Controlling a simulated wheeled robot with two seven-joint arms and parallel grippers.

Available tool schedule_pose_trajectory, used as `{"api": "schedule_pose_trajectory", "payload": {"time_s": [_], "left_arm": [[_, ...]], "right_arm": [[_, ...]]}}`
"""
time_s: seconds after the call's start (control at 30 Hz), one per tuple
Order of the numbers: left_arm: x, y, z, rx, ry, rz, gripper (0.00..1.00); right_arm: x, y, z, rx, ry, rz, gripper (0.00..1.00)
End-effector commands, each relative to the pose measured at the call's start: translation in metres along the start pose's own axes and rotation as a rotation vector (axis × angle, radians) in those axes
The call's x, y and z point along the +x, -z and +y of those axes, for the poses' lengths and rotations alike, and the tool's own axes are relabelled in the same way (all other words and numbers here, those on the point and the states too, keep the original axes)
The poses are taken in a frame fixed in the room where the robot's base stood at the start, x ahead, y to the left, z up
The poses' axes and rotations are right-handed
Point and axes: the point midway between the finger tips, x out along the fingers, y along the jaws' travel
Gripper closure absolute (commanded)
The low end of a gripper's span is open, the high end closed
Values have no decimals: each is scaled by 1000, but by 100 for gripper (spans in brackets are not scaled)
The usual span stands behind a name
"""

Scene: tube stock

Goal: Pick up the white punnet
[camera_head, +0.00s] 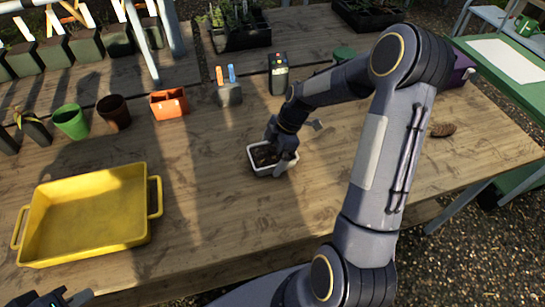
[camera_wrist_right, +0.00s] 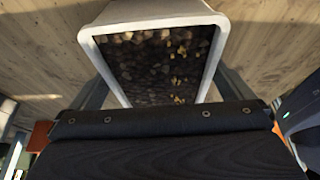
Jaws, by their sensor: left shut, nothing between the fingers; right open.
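The white punnet (camera_head: 262,173) stands on the wooden table, filled with dark soil. In the right wrist view its white rim (camera_wrist_right: 150,14) and soil fill the upper middle. My right gripper (camera_head: 277,151) is open, low at the punnet and hiding part of it in the head view. In the right wrist view its fingers (camera_wrist_right: 165,88) show on either side of the punnet; I cannot tell whether they touch it. My left gripper (camera_head: 48,299) is shut and empty at the bottom left corner, only partly in view.
A yellow tray (camera_head: 150,215) lies at the left. A green pot (camera_head: 70,122), a brown pot (camera_head: 113,112) and an orange pot (camera_head: 168,104) stand behind it. A dark handheld device (camera_head: 278,74) stands behind the punnet. The table left of the punnet is clear.

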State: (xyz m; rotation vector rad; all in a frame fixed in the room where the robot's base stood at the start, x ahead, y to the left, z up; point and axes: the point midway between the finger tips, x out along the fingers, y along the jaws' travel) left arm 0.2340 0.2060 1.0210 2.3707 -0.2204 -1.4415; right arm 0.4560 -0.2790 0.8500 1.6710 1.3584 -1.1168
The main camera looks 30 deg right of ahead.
Motion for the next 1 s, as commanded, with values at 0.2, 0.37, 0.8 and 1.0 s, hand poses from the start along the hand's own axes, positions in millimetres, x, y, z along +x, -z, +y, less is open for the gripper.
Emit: {"api": "schedule_pose_trajectory", "payload": {"time_s": [0.2, 0.37, 0.8, 1.0], "left_arm": [[4, -2, -2, 0, 0, 0, 100], [6, -3, -2, 0, 0, 0, 100], [6, -3, -3, 0, 0, 0, 100], [6, -3, -3, 0, 0, 0, 100]], "right_arm": [[2, -1, 0, 0, -1, 0, 0], [3, -2, 0, 0, -1, 0, 0], [4, -2, 0, 0, -1, 0, 7], [4, -2, 0, 0, 0, 0, 33]]}}
